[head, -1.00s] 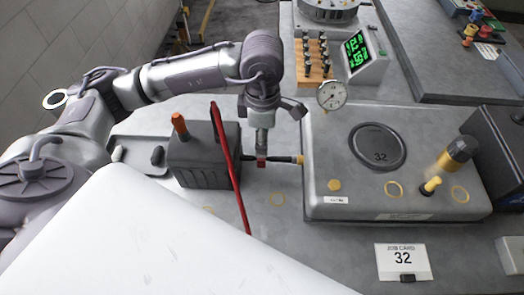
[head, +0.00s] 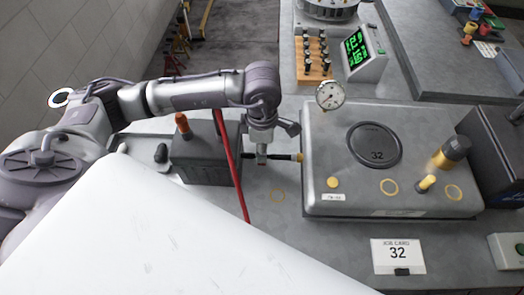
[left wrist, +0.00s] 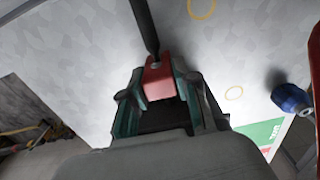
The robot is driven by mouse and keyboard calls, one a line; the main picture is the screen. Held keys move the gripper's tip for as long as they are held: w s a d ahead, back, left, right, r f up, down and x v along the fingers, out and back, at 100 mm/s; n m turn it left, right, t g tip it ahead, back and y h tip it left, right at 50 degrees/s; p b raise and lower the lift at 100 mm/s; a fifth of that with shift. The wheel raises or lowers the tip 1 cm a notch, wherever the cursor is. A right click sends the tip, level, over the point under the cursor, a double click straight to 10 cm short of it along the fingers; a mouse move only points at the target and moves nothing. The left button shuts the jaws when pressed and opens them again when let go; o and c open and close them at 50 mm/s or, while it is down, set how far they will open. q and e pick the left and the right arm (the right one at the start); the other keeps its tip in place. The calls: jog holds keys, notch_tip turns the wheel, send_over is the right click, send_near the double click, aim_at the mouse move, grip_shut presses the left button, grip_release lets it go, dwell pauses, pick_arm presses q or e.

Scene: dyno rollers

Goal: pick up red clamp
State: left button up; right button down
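The red clamp (left wrist: 158,82) sits between the two teal-padded fingers of my left gripper (left wrist: 155,90) in the left wrist view, and both fingers appear to press on its sides. A black lead runs from the clamp's far end. In the head view, the left gripper (head: 262,150) points down beside the dark battery box (head: 205,160), and only a small red part of the clamp (head: 261,160) shows under it. I cannot tell whether the clamp touches the bench. My right gripper is not in view.
A grey machine (head: 340,185) with a round gauge (head: 330,95) stands right of the gripper. A red cable (head: 236,175) passes by the battery box. A job card (head: 397,255) marked 32 is at front right. In the left wrist view, a blue knob (left wrist: 290,97) lies right.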

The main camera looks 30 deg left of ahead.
pick_arm(q)
grip_shut()
jog(key=shift+r, duration=0.15)
